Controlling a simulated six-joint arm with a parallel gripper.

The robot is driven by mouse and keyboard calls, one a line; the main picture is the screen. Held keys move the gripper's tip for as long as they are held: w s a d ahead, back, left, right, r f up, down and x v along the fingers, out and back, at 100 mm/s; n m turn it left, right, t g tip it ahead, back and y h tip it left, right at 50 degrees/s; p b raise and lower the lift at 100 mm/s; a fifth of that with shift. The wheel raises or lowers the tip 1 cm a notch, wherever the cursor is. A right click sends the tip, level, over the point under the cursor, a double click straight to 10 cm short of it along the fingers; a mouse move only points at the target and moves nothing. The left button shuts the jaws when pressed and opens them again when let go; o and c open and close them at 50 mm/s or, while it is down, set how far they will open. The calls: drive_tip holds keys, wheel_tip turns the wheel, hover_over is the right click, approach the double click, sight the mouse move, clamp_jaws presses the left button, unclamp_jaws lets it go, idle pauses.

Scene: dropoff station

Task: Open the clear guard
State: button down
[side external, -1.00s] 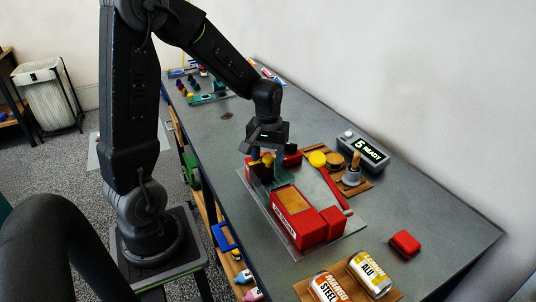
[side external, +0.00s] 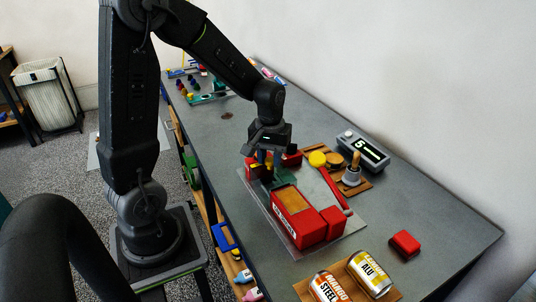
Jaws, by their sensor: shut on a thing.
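A red machine (side external: 299,222) with a tan top panel stands on a pale, see-through-looking sheet (side external: 346,241) on the grey bench. I cannot clearly make out the clear guard apart from this sheet. My gripper (side external: 265,160) points down at the machine's far left end, by a green part (side external: 275,178) and red blocks. It is shut on a small yellow piece, which looks like a handle and is mostly hidden by the fingers.
A display box (side external: 364,152) stands behind a wooden board with a grey bell-like tool (side external: 351,176). A red block (side external: 404,243) sits at right.

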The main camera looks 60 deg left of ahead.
drive_tip(key=d, duration=1)
drive_tip(key=shift+r, duration=0.1)
drive_tip(key=shift+a, duration=0.1)
drive_tip(key=c, duration=0.8)
unclamp_jaws()
wheel_tip(320, 180, up, 14)
drive_tip(key=s+d+m+t, duration=0.3)
drive_tip(key=s+m+t, duration=0.2)
drive_tip(key=s+m, duration=0.4)
drive_tip(key=s, duration=0.2)
drive_tip(key=shift+s+r+t, duration=0.2)
drive_tip(key=shift+s+t, duration=0.1)
drive_tip(key=shift+s, duration=0.05)
